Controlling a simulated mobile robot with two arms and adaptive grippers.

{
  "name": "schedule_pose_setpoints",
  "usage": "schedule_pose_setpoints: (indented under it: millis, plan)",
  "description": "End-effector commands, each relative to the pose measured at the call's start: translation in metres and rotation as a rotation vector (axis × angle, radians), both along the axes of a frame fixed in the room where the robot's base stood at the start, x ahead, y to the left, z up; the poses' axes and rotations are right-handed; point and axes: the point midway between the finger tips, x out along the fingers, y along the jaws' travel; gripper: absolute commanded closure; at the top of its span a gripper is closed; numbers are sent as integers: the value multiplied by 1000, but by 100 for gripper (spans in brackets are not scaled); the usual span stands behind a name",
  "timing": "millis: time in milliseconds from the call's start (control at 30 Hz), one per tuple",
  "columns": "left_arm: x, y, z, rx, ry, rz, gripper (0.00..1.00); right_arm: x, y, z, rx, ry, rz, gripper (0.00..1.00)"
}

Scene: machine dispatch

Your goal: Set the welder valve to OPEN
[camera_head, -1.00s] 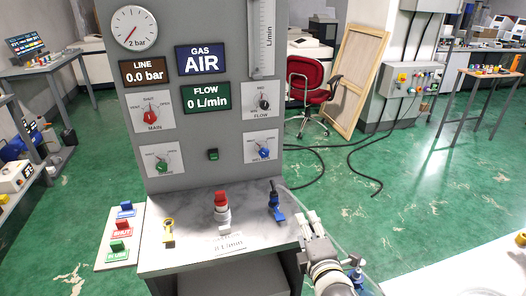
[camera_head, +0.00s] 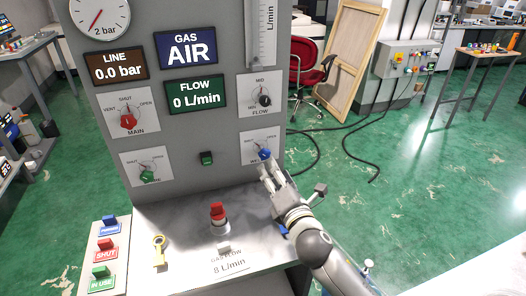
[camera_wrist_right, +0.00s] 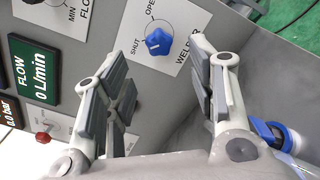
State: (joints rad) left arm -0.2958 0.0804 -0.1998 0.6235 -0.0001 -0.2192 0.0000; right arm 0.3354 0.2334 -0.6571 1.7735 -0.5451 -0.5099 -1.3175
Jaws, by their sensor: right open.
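The welder valve is a blue star-shaped knob (camera_head: 264,154) on a white plate at the panel's lower right. In the right wrist view the knob (camera_wrist_right: 158,41) sits between SHUT and OPEN labels, and its white mark appears to point toward SHUT. My right gripper (camera_head: 267,172) is just below and in front of the knob in the head view. In the right wrist view its fingers (camera_wrist_right: 160,72) are spread and empty, with the knob beyond them, seen in the gap. I cannot tell any contact. The lower plate label is partly hidden by my gripper. My left gripper is not in view.
A red main knob (camera_head: 128,121), a black flow knob (camera_head: 264,100) and a green knob (camera_head: 147,175) share the panel. The shelf below holds a red-topped button (camera_head: 218,212), a yellow key (camera_head: 159,248) and a blue item (camera_wrist_right: 265,130) near my right arm.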

Motion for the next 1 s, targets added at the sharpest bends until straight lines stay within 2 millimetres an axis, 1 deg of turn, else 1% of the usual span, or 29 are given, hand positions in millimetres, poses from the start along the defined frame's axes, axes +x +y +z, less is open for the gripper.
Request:
schedule_pose_setpoints:
  millis: [100,233,367,500,700,1000]
  plan:
    - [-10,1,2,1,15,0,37,18,6,2,2,-1,0,49]
    - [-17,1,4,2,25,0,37,38,13,2,2,0,-1,49]
    - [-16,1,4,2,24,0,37,57,18,2,2,1,-1,49]
    - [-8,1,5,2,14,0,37,74,24,1,1,1,-1,49]
    - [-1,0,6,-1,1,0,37,87,28,0,1,1,-1,49]
    - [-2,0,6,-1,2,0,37,90,30,1,2,0,1,49]
